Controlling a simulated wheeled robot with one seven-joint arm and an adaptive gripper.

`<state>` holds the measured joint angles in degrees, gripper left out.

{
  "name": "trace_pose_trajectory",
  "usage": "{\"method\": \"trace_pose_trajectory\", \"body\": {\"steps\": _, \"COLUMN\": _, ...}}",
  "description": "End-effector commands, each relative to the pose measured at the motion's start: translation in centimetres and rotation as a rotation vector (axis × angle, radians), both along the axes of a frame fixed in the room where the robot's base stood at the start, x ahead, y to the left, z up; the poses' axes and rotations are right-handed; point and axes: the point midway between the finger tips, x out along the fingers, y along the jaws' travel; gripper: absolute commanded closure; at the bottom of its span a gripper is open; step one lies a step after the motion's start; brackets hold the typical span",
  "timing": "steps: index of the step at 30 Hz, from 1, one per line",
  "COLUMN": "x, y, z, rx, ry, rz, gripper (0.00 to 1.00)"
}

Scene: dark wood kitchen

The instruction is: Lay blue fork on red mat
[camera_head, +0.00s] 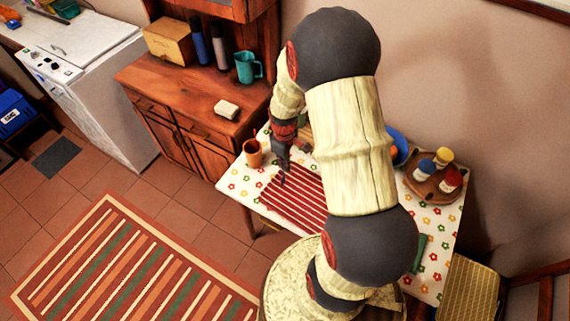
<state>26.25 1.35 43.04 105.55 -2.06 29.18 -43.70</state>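The red mat (296,200) with pale stripes lies flat on the flower-patterned table; my arm covers its right part. My gripper (283,170) points down over the mat's upper left part. It is small and dark here, so I cannot tell whether its fingers are open or shut, or whether they hold anything. I cannot make out the blue fork; it may be hidden by my arm or too small to see at the gripper.
An orange cup (253,153) stands left of the mat. A blue bowl (400,146) shows partly behind my arm. A wooden tray (421,187) with several colourful-lidded jars is at right. A green object (420,249) lies near the table's right side. A wooden cabinet (190,100) adjoins the table.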

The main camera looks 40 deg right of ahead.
Motion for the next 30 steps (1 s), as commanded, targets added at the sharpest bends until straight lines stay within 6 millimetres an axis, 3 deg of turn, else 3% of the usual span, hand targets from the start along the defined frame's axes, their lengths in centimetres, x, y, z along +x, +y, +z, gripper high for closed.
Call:
{"method": "trace_pose_trajectory", "body": {"steps": 14, "x": 0.0, "y": 0.0, "z": 0.1, "rx": 0.0, "ry": 0.0, "rz": 0.0, "gripper": 0.77}}
{"method": "trace_pose_trajectory", "body": {"steps": 23, "x": 0.0, "y": 0.0, "z": 0.2, "rx": -0.001, "ry": 0.0, "rz": 0.0, "gripper": 0.77}}
{"method": "trace_pose_trajectory", "body": {"steps": 30, "x": 0.1, "y": 0.0, "z": 3.1, "rx": -0.003, "ry": -0.004, "rz": 0.0, "gripper": 0.77}}
